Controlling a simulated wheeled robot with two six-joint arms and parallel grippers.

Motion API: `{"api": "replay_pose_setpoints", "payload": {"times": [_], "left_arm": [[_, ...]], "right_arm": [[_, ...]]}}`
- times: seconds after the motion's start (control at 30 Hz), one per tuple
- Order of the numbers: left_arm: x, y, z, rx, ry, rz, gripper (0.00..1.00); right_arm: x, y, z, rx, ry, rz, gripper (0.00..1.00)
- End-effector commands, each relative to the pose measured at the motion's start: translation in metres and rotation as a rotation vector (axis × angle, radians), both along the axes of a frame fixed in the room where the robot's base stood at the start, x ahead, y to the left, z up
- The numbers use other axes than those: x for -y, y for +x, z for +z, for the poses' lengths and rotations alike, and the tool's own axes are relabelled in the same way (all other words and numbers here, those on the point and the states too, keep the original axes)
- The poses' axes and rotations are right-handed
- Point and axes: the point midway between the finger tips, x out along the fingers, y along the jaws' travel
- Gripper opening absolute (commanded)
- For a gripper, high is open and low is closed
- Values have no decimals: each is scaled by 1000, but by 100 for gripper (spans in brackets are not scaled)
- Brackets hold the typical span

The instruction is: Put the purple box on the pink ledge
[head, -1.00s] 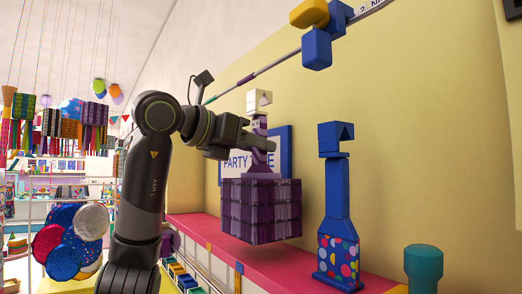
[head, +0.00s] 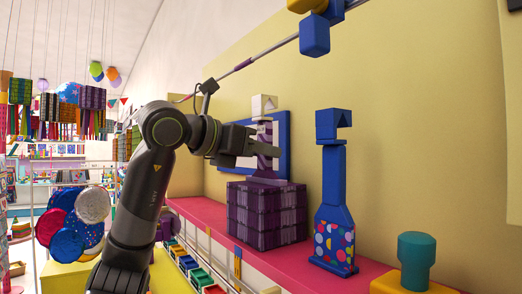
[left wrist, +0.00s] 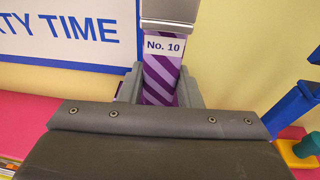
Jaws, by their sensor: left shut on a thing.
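The purple box (head: 267,215) is plaid, with a purple and lilac striped neck and a white hooked top. It is upright over the pink ledge (head: 200,210); its underside is at or very near the ledge top, and I cannot tell whether it touches. My left gripper (head: 264,148) is shut on the box's neck, above the box body. In the left wrist view the striped neck (left wrist: 160,82) stands between my fingers and carries a "No. 10" label; the box body is hidden there. My right gripper is not in view.
A blue bottle-shaped weight (head: 334,205) with dots stands on the ledge right of the box. A teal post on a yellow block (head: 415,265) is nearer right. A framed sign (head: 284,140) hangs on the wall behind. Coloured bins (head: 200,278) sit below the ledge.

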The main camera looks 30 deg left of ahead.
Motion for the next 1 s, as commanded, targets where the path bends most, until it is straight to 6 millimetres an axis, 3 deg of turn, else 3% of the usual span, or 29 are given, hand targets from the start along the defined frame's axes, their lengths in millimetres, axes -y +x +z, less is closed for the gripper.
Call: {"api": "replay_pose_setpoints", "payload": {"times": [0.03,0.2,0.57,1.0], "left_arm": [[0,0,-1,0,0,0,35],[0,0,0,0,0,0,53],[-1,-3,3,2,0,2,53],[-29,-85,18,4,-1,3,53]], "right_arm": [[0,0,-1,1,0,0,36],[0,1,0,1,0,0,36],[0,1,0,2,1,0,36],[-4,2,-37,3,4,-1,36]]}}
